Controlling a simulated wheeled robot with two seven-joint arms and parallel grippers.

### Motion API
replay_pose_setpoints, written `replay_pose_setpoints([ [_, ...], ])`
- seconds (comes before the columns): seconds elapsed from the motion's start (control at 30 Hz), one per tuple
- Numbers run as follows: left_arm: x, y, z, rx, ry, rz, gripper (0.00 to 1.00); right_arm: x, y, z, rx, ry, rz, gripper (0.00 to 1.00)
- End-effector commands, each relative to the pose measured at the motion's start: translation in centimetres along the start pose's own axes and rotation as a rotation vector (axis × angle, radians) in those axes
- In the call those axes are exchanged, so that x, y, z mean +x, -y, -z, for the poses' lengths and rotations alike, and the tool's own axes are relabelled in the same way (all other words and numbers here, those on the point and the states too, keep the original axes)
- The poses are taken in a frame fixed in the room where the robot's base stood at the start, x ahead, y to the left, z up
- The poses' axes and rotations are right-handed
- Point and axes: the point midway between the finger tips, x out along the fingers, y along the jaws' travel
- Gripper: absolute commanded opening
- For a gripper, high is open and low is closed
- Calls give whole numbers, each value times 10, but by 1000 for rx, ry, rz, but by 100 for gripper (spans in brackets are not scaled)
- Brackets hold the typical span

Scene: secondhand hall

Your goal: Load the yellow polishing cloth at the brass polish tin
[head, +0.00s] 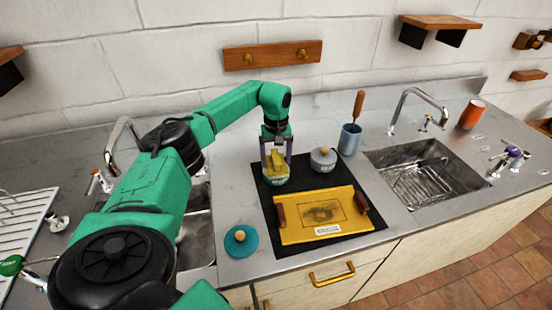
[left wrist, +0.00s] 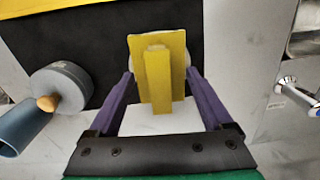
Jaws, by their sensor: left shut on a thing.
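My left gripper (head: 277,160) is shut on the yellow polishing cloth (head: 280,163). In the left wrist view the cloth (left wrist: 158,80) stands between the purple fingers of the gripper (left wrist: 158,95). A small round tin (head: 275,180), probably the brass polish tin, sits on the black mat directly below the cloth. The cloth and gripper hide much of the tin, and I cannot tell whether the cloth touches it. My right gripper is in neither view.
A grey lidded pot (head: 323,162) stands right of the gripper, beside a blue cup (head: 350,140) with a wooden-handled tool. A yellow tray (head: 316,208) with brown handles covers the front of the black mat (head: 352,239). A teal lid (head: 240,242) lies front left; a sink (head: 445,200) is right.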

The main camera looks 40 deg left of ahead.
Motion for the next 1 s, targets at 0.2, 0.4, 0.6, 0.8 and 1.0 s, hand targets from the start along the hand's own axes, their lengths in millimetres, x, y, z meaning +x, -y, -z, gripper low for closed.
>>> replay_pose_setpoints([
  [0.2, -28, 0, 0, -1, -1, -1, 39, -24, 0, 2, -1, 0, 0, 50],
  [0.4, -48, 0, 0, -1, -1, -1, 39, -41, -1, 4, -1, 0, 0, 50],
  [0.6, -62, 0, 0, -1, 0, -1, 39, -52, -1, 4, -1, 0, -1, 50],
  [0.8, -60, 0, 0, -1, -1, -1, 39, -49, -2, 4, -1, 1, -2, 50],
  [1.0, -60, 0, 0, -1, -1, -1, 39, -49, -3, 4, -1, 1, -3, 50],
])
